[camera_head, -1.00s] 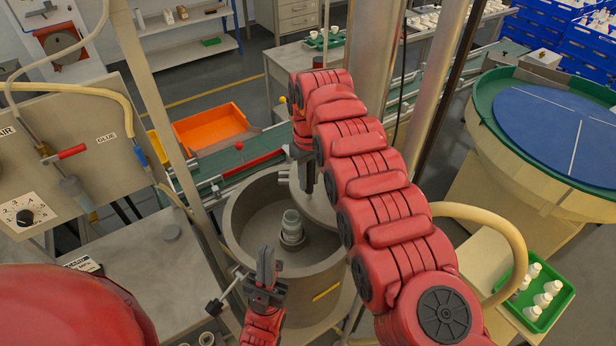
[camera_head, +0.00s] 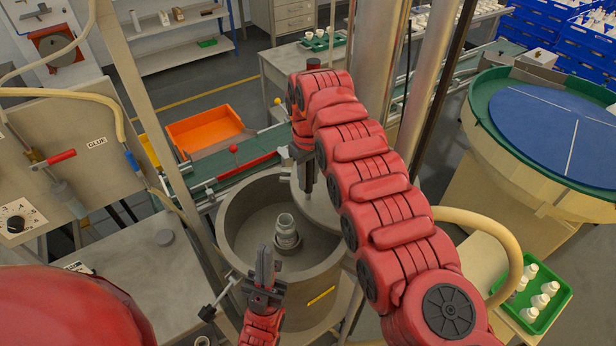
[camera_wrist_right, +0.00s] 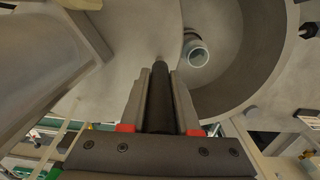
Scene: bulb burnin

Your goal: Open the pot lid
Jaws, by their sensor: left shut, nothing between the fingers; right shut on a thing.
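The pot (camera_head: 228,230) is a grey round vessel in the middle of the head view. A small glass-like jar (camera_head: 286,230) stands inside it. The grey lid (camera_head: 322,206) is swung to the right, leaving much of the pot's mouth uncovered but still overlapping its right edge; my right arm hides part of it. My right gripper (camera_head: 306,186) is shut on the lid's dark upright handle (camera_wrist_right: 161,92). The wrist view shows the lid (camera_wrist_right: 135,45) beneath the fingers and the jar (camera_wrist_right: 196,52) beside its edge. My left gripper (camera_head: 264,262) is shut and empty at the pot's front.
A metal post (camera_head: 150,110) rises left of the pot, beside a panel (camera_head: 60,130) with hoses. A conveyor with an orange bin (camera_head: 205,133) lies behind. A green tray of white bottles (camera_head: 543,297) and a large round blue-topped table (camera_head: 545,125) are at right.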

